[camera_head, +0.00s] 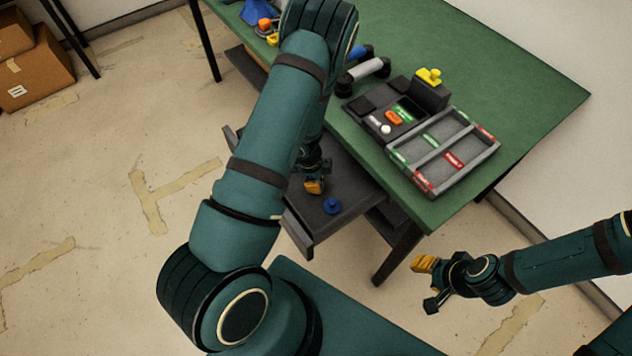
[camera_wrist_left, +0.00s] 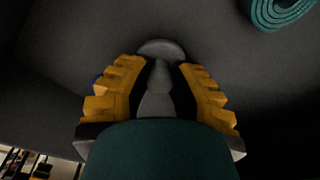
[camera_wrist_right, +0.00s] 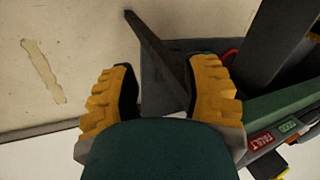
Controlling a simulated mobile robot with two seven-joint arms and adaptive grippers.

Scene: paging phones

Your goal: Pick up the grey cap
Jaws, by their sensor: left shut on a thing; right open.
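The grey cap (camera_wrist_left: 157,90) shows in the left wrist view as a rounded grey piece with a knob, between the yellow finger pads of my left gripper (camera_wrist_left: 160,75). My left gripper is shut on it, low inside the open dark drawer (camera_head: 345,180). In the head view, my left gripper (camera_head: 314,186) partly shows in the drawer, and the grey cap cannot be made out there. A blue cap (camera_head: 332,205) lies on the drawer floor just beside the gripper. My right gripper (camera_head: 428,283) is open and empty, off the table's near right corner.
The green table (camera_head: 520,85) stands above the drawer. It carries a grey divided tray (camera_head: 462,178), a dark device with a yellow-topped block (camera_head: 428,92), and a grey handset (camera_head: 369,69). Cardboard boxes (camera_head: 40,75) stand far left. The floor at left is clear.

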